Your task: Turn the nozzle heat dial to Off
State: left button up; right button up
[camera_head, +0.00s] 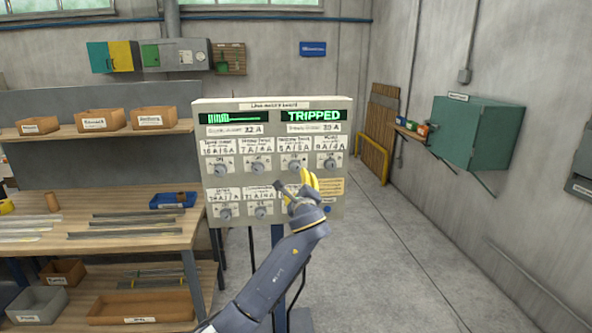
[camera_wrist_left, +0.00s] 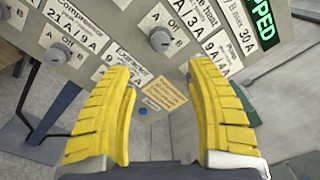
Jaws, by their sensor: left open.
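The pale panel board (camera_head: 200,150) carries two rows of round grey dials under white labels. In the left wrist view, a dial (camera_wrist_left: 160,40) sits beside a label ending in "heat"; its start is cut off. It appears to be the third dial (camera_head: 294,165) of the upper row in the head view. Its pointer setting is too small to tell. My left gripper (camera_head: 308,183) is in front of the board's lower right part. In the wrist view, its yellow fingers (camera_wrist_left: 160,90) are spread apart with nothing between them, short of that dial. They hide part of the board. My right gripper is not in view.
A green display (camera_head: 313,115) reads TRIPPED. Another dial (camera_wrist_left: 57,55), an orange note (camera_wrist_left: 163,95) and a blue button (camera_wrist_left: 143,111) are near the left gripper. A workbench (camera_head: 150,240) stands left of the board. The floor to the right is clear.

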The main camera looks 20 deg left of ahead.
aim_at(296, 170)
pick_arm(q)
jog(key=x, duration=1.4)
jog(key=shift+d, duration=0.1)
grip_shut()
dwell(0.4)
